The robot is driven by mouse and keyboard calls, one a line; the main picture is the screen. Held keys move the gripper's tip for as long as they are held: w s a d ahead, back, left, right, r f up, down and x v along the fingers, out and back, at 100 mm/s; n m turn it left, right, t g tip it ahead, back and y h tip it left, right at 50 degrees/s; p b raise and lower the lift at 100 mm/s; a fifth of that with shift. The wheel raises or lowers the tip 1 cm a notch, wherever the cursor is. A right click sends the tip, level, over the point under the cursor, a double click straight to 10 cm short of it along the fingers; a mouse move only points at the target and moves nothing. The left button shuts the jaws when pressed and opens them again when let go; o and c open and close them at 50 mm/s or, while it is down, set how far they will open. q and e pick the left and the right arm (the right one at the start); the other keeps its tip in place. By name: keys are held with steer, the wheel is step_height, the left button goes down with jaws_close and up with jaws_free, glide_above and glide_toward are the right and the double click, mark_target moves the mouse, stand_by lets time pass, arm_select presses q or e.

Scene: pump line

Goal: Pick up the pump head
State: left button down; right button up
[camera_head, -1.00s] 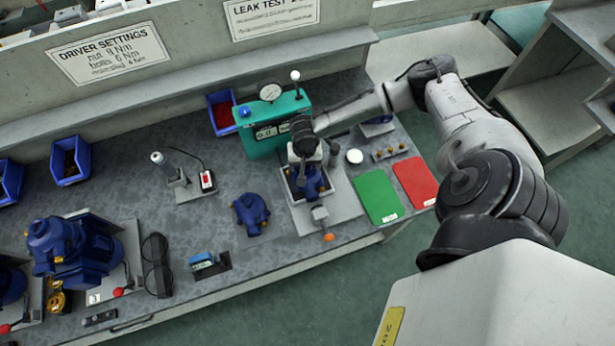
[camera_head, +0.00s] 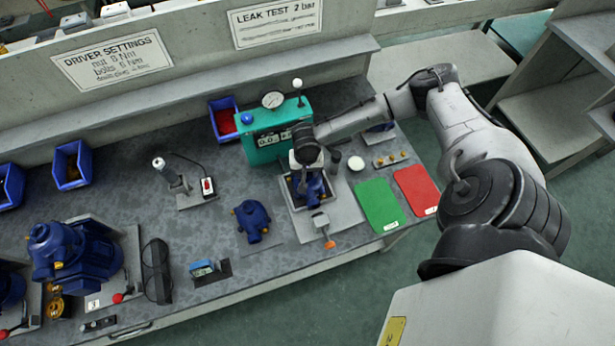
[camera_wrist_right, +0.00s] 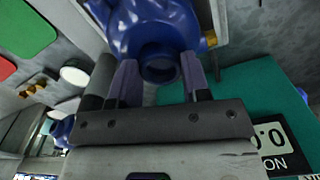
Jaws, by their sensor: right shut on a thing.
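A blue pump head (camera_head: 317,189) sits in the tray-like holder of a grey fixture (camera_head: 340,211) in front of the teal tester. My right gripper (camera_head: 308,172) comes down on it from above and hides part of it. In the right wrist view, the two fingers (camera_wrist_right: 160,72) are shut on the round neck of the blue pump head (camera_wrist_right: 150,25), one on each side. A second blue pump head (camera_head: 252,220) lies on the bench to the left, apart from the gripper. My left gripper is not in view.
The teal leak tester (camera_head: 272,132) stands just behind the fixture. Green (camera_head: 378,205) and red (camera_head: 416,190) mats lie to the right. A driver on a stand (camera_head: 170,175) and large blue pumps (camera_head: 75,255) are at left. Bare bench surrounds the second pump head.

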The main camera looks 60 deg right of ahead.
step_height(320, 180, up, 4)
steer(key=shift+r+p, duration=0.25)
steer(key=shift+p, duration=0.3)
steer(key=s+a+r+p, duration=0.5)
steer(key=s+r+p, duration=0.4)
steer(key=r, duration=0.3)
steer(key=shift+s+r, duration=0.3)
steer(key=shift+s, duration=0.45)
steer(key=shift+a, duration=0.1)
stand_by(0.5)
